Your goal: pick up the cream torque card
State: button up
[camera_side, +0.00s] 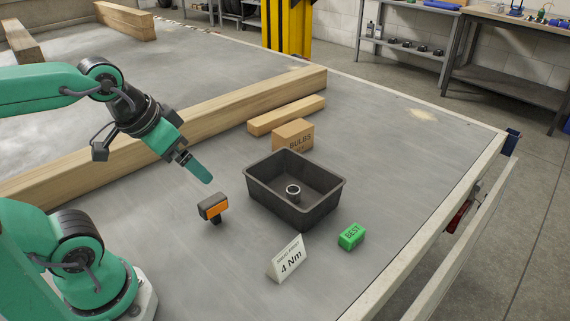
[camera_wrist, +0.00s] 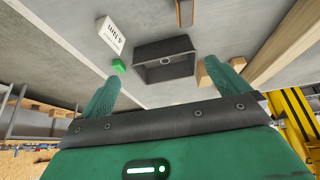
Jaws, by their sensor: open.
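The cream torque card (camera_side: 288,260), marked "4 Nm", stands as a small tent on the grey bed floor, in front of the black tray. It also shows at the upper left of the wrist view (camera_wrist: 112,37). My gripper (camera_side: 199,172) hangs above the floor, left of the tray and well apart from the card. In the wrist view its two green fingers (camera_wrist: 163,88) are spread wide with nothing between them touching either finger.
A black tray (camera_side: 324,205) holds a small metal ring (camera_side: 293,192). An orange and black device (camera_side: 213,208) lies near my gripper. A green "BEST" block (camera_side: 351,236) sits right of the card. A "BULBS" carton (camera_side: 293,134) and wooden beams (camera_side: 190,127) lie behind.

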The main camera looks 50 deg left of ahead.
jog(key=shift+w, duration=0.1)
jog(key=m+g, duration=0.5)
jog(key=m, duration=1.1)
send_over(287, 247)
jog(key=f, duration=1.5)
jog(key=shift+a+f, duration=0.25)
jog(key=shift+f, duration=0.15)
jog(key=shift+d+f+m+g, duration=0.3)
jog(key=shift+f+m, duration=0.15)
jog(key=shift+m, duration=0.05)
jog(key=shift+f, duration=0.15)
jog(key=shift+f, duration=1.2)
jog(key=shift+f, duration=0.1)
